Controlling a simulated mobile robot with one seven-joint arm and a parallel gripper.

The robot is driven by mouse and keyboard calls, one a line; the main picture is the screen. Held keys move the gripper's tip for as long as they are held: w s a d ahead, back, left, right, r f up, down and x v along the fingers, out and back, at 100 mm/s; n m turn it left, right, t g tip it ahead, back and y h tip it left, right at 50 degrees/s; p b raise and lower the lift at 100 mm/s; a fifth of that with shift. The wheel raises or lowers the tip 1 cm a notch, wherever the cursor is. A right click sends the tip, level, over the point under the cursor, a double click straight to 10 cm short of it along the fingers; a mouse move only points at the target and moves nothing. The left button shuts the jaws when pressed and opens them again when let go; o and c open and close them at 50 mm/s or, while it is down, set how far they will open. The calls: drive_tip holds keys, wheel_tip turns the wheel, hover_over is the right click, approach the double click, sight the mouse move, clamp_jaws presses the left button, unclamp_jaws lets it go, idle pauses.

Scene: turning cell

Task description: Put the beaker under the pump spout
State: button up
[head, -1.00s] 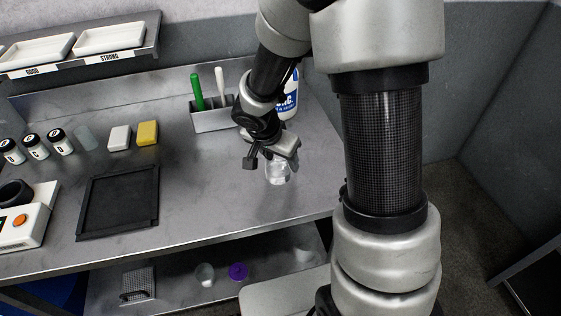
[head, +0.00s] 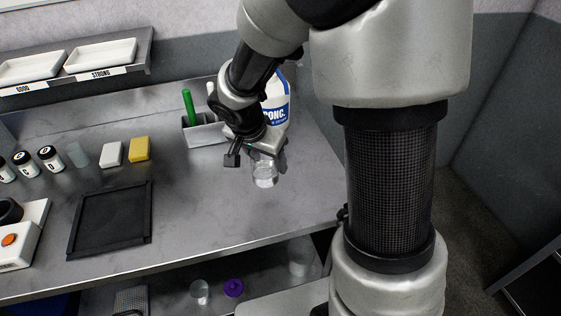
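The beaker (head: 265,176) is a small clear glass vessel in the head view, upright near the right end of the steel bench. My gripper (head: 266,158) is at its upper part, with the fingers at its rim, and seems shut on it. The contact is partly hidden by the hand. Whether the beaker's base touches the bench is hard to tell. A white pump bottle (head: 278,113) with a blue "CONC." label stands just behind my gripper. Its pump head and spout are hidden behind my arm.
A grey holder (head: 203,135) with a green-handled tool (head: 189,106) stands left of the bottle. A black tray (head: 110,220), a yellow block (head: 139,149), a white block (head: 111,154) and labelled jars (head: 50,158) are further left. The bench between tray and beaker is clear.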

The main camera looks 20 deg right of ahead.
sight(257, 177)
drive_tip(key=a+f+b, duration=0.2)
drive_tip(key=f, duration=0.1)
drive_tip(key=a+f+b, duration=0.1)
drive_tip(key=f, duration=0.1)
drive_tip(key=shift+s+f, duration=0.1)
drive_tip(key=shift+s, duration=0.1)
drive_tip(key=shift+w+f, duration=0.1)
drive_tip(key=shift+w, duration=0.05)
drive_tip(key=w+d+p, duration=0.4)
drive_tip(key=w+d, duration=0.8)
drive_tip(key=shift+d, duration=0.1)
drive_tip(key=shift+w+d+f, duration=0.15)
drive_tip(key=shift+f, duration=0.6)
drive_tip(key=shift+f+b, duration=0.2)
drive_tip(key=shift+b, duration=0.1)
drive_tip(key=o, duration=1.2)
